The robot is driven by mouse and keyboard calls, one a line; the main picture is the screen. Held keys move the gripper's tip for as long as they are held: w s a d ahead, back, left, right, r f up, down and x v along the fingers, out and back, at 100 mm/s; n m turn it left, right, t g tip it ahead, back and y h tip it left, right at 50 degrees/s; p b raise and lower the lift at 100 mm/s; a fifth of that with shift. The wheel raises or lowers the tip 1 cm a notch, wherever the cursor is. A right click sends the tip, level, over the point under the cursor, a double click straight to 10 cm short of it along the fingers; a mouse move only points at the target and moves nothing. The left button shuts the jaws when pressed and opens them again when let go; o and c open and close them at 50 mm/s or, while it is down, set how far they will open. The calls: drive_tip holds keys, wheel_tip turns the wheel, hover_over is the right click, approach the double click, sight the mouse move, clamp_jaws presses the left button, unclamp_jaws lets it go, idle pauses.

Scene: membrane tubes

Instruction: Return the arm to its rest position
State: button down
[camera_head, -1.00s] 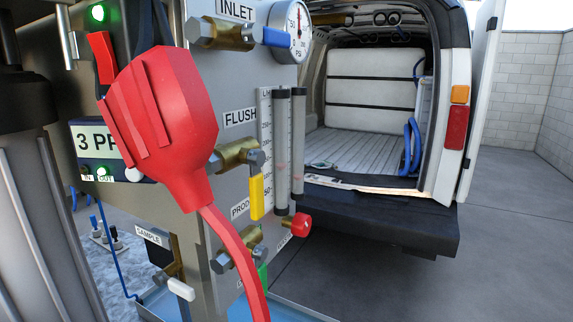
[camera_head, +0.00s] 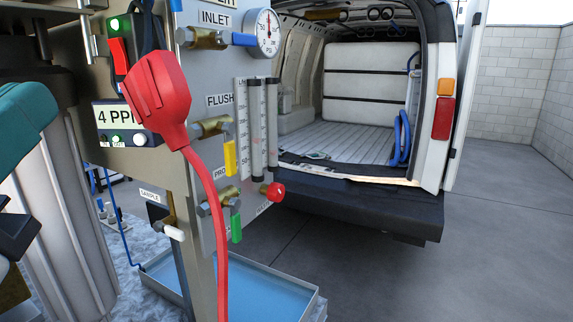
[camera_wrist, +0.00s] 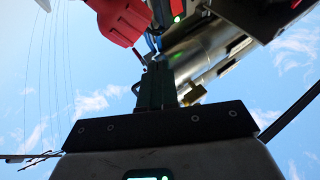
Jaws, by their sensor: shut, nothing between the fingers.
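My gripper (camera_wrist: 156,68) shows in the wrist view with its two dark fingers together and nothing between them. It points up toward open sky and the underside of the equipment. A red plug-like block (camera_wrist: 122,20) is beyond the fingertips at the upper left in that view; a gap to it cannot be judged. The same red block (camera_head: 158,98) hangs at the front of the grey panel (camera_head: 205,75) in the head view, with a red cable running down. Teal and black parts at the head view's left edge may be my arm.
The panel carries a gauge (camera_head: 267,33), a red knob (camera_head: 272,191), and yellow (camera_head: 230,158) and green (camera_head: 236,228) valve handles. A blue-floored tray (camera_head: 262,297) lies below. An open van (camera_head: 365,205) stands behind. The paved floor at right is clear.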

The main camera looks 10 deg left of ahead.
drive_tip(key=w+d+f+g+h, duration=0.1)
drive_tip(key=w+d+f+g, duration=0.1)
drive_tip(key=w+d+f, duration=0.55)
drive_tip(key=w+d+f+g+h, duration=0.2)
drive_tip(key=w+d+f+g, duration=0.15)
drive_tip(key=f, duration=0.75)
drive_tip(key=w+d+f+g+h, duration=0.15)
drive_tip(key=w+d+f, duration=0.25)
drive_tip(key=d+f, duration=0.4)
drive_tip(key=s+d+f+g, duration=0.2)
drive_tip(key=d+f+g, duration=0.4)
drive_tip(key=d+f, duration=1)
drive_tip(key=s+d+f+g, duration=0.3)
drive_tip(key=s+d+f, duration=0.2)
drive_tip(key=s+f, duration=0.25)
drive_tip(key=s+d+f+g, duration=0.2)
drive_tip(key=s+d+f, duration=0.35)
drive_tip(key=f, duration=0.25)
drive_tip(key=s+f+g+y, duration=0.1)
drive_tip(key=s+f+g, duration=0.1)
drive_tip(key=s, duration=0.4)
drive_tip(key=s+d+f+m+g+y, duration=0.1)
drive_tip(key=s+f, duration=0.1)
drive_tip(key=s, duration=0.4)
drive_tip(key=shift+s+f+g, duration=0.3)
drive_tip(key=shift+s+g, duration=0.1)
